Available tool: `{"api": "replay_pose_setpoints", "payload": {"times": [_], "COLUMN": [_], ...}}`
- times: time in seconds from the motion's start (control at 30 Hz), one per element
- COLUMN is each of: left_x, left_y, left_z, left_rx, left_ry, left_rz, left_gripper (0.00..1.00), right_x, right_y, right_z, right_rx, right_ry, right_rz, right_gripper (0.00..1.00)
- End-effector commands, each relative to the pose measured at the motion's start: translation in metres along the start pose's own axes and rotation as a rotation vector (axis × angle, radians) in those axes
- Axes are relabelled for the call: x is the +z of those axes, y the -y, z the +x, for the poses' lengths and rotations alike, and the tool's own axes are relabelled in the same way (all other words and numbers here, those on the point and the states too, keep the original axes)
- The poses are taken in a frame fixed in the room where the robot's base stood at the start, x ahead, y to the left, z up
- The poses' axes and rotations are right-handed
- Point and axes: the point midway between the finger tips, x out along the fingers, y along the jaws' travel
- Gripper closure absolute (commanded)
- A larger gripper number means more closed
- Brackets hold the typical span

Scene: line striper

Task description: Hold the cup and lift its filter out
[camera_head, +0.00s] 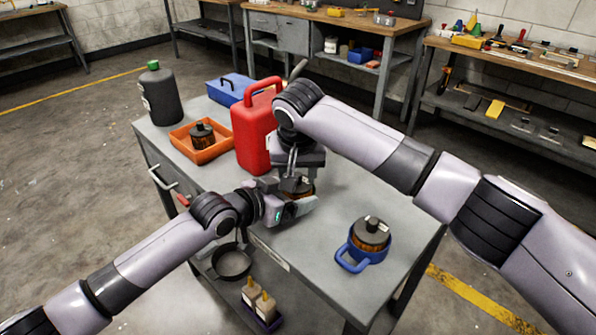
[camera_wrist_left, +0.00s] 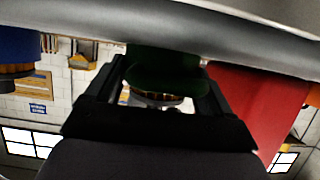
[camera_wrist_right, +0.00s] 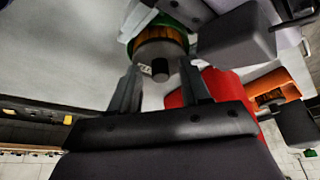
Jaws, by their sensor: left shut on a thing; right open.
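A green cup (camera_wrist_right: 183,16) stands on the grey workbench, mostly hidden in the head view. A filter with a dark cap and amber pleats (camera_head: 300,186) sits in it; it also shows in the right wrist view (camera_wrist_right: 160,50). My left gripper (camera_head: 290,208) is shut on the green cup, which shows between its fingers in the left wrist view (camera_wrist_left: 163,72). My right gripper (camera_wrist_right: 161,82) is open, close above the filter, its fingertips near either side of the cap. Whether they touch it is unclear.
A red jug (camera_head: 252,133) stands close behind. A blue cup (camera_head: 373,256) with another filter is at right. An orange tray (camera_head: 183,148) with a filter, a grey bottle (camera_head: 161,97) and a blue box (camera_head: 222,87) are behind. Bench between the cups is clear.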

Motion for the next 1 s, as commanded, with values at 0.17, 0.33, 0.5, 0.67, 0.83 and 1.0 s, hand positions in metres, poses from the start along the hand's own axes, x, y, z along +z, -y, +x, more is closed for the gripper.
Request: {"api": "replay_pose_setpoints", "payload": {"times": [0.17, 0.33, 0.5, 0.67, 0.83, 1.0], "left_x": [0.000, -0.001, -0.001, -0.001, -0.001, -0.001], "left_y": [-0.001, -0.001, -0.001, -0.001, -0.001, -0.001], "left_z": [0.000, 0.000, 0.000, 0.000, 0.000, 0.000], "left_rx": [0.003, 0.003, 0.003, 0.002, 0.002, 0.001], "left_ry": [-0.002, -0.003, -0.003, -0.003, -0.003, -0.002], "left_rz": [0.001, 0.001, 0.001, 0.001, 0.001, 0.001], "left_gripper": [0.49, 0.49, 0.49, 0.49, 0.49, 0.49], "right_x": [0.003, 0.003, 0.003, 0.002, 0.000, -0.002], "right_y": [-0.001, -0.001, -0.001, -0.001, -0.001, 0.000], "right_z": [0.004, 0.004, 0.004, 0.000, -0.004, -0.008], "right_rx": [0.003, 0.004, 0.004, 0.003, 0.002, 0.001], "right_ry": [0.008, 0.009, 0.011, 0.011, 0.008, 0.005], "right_rz": [0.000, 0.000, 0.000, 0.000, 0.000, -0.001], "right_gripper": [1.00, 1.00, 1.00, 1.00, 1.00, 1.00]}}
